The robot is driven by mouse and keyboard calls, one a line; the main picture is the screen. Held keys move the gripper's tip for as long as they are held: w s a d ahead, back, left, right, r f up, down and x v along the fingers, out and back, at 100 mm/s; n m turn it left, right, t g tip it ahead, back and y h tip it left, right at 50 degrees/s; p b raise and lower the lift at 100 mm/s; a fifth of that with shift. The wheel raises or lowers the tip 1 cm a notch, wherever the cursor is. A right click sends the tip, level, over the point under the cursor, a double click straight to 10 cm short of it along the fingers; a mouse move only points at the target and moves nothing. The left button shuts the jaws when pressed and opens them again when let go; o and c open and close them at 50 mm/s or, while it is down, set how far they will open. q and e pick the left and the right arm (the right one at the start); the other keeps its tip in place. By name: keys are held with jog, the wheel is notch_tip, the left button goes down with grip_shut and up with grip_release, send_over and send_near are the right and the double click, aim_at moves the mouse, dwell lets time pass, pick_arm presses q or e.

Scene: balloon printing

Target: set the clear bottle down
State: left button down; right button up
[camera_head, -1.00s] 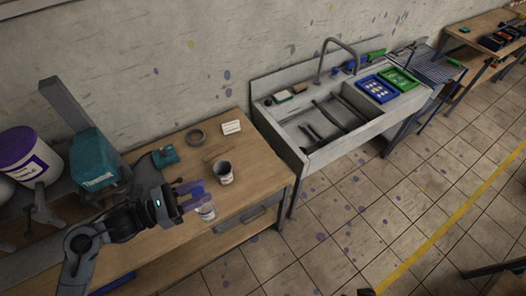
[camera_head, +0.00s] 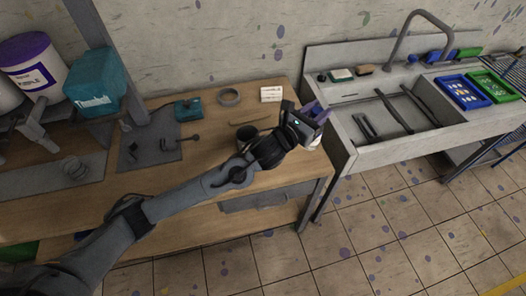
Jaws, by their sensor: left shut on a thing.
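My left gripper (camera_head: 318,117) is at the right end of the wooden table (camera_head: 200,202), beside the sink's left corner. Its purple fingers are shut on the clear bottle (camera_head: 313,142). Only a small pale part of the bottle shows below the fingers; the gripper hides the rest. I cannot tell whether its base touches the tabletop. My right gripper is not in view.
A dark cup (camera_head: 246,133) stands left of the gripper, partly behind my arm. A tape roll (camera_head: 229,97), a white card (camera_head: 271,94) and a teal device (camera_head: 188,110) lie at the back. The sink (camera_head: 345,128) adjoins on the right.

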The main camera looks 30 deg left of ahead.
pick_arm(q)
jog(key=f+y+b, duration=0.1)
jog(key=w+f+n+y+b, duration=0.1)
jog(key=f+b, duration=0.1)
jog(key=w+a+f+n+y+b, duration=0.1)
jog(key=f, duration=0.1)
jog(key=shift+f+t+b, duration=0.2)
jog(key=shift+t+b, duration=0.15)
jog(key=shift+t, duration=0.05)
jog(key=w+a+f+n+y+b, duration=0.1)
jog(key=w+a+f+b, duration=0.2)
jog(key=w+a+f, duration=0.5)
notch_tip(320, 180, down, 4)
jog(key=shift+w+a+f+y, duration=0.1)
jog(key=shift+w+a+y, duration=0.25)
jog(key=shift+a, duration=0.25)
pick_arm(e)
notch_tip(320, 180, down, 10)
pick_arm(q)
jog(key=shift+f, duration=0.1)
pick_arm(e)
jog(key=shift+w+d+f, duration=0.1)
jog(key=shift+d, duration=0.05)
pick_arm(q)
jog(key=shift+f+b, duration=0.15)
jog(key=shift+b, duration=0.2)
jog(key=c, duration=0.8)
grip_release()
jog(key=shift+o, duration=0.2)
